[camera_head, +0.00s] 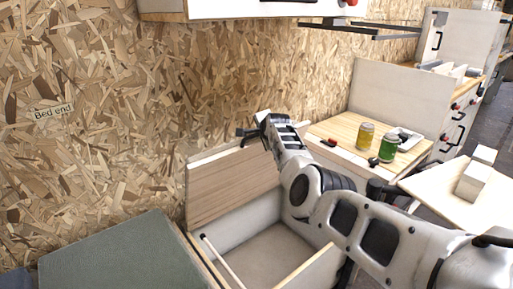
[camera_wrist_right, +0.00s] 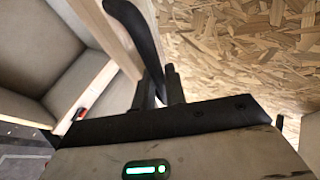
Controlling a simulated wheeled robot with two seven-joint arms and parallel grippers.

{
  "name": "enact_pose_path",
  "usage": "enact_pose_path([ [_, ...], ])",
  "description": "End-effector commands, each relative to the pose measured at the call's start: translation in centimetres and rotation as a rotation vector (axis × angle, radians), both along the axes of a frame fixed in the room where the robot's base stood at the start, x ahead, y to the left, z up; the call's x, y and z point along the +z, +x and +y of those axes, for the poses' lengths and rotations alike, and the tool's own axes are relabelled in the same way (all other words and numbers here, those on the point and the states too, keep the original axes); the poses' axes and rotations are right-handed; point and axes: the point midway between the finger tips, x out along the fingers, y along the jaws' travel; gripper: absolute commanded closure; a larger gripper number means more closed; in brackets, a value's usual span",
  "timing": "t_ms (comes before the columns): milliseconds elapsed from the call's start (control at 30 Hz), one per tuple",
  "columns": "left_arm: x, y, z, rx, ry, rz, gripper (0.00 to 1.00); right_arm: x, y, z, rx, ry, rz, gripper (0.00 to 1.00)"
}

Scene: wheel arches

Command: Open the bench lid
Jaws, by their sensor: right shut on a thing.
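The bench lid (camera_head: 235,190) stands raised and steeply tilted near the chipboard wall, its wood-grain face toward the head camera. The open bench box (camera_head: 270,258) below it shows a pale, empty-looking inside. My right arm reaches across the box to the lid's upper edge. My right gripper (camera_head: 252,131) is there, shut on a black curved handle, which the right wrist view shows (camera_wrist_right: 140,35) between the fingers (camera_wrist_right: 160,88). A pale wooden edge (camera_wrist_right: 108,35) runs beside the handle. The arm hides the lid's right end and part of the box. My left gripper is not in view.
A grey-green panel (camera_head: 125,262) lies left of the box. A wooden worktop (camera_head: 345,150) at right holds a yellow can (camera_head: 365,136) and a green can (camera_head: 388,148). White blocks (camera_head: 473,180) rest on a board farther right. A cabinet (camera_head: 250,8) hangs above.

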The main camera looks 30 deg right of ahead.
Motion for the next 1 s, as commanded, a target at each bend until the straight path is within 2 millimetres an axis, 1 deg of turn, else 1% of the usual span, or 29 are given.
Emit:
enact_pose_path([
  [33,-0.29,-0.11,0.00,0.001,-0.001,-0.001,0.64,-0.57,-0.02,-0.11,-0.001,0.003,0.009,1.00],
  [500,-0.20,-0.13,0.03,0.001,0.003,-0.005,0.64,-0.40,0.12,-0.31,-0.004,0.003,0.011,1.00],
  [533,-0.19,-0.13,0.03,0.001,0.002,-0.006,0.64,-0.40,0.12,-0.31,-0.004,0.003,0.011,0.85],
  [600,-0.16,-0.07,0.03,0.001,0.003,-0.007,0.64,-0.43,0.09,-0.31,-0.005,0.003,0.012,0.66],
  [1000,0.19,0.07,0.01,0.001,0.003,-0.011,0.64,-0.52,-0.06,-0.23,-0.004,0.003,0.017,0.66],
])
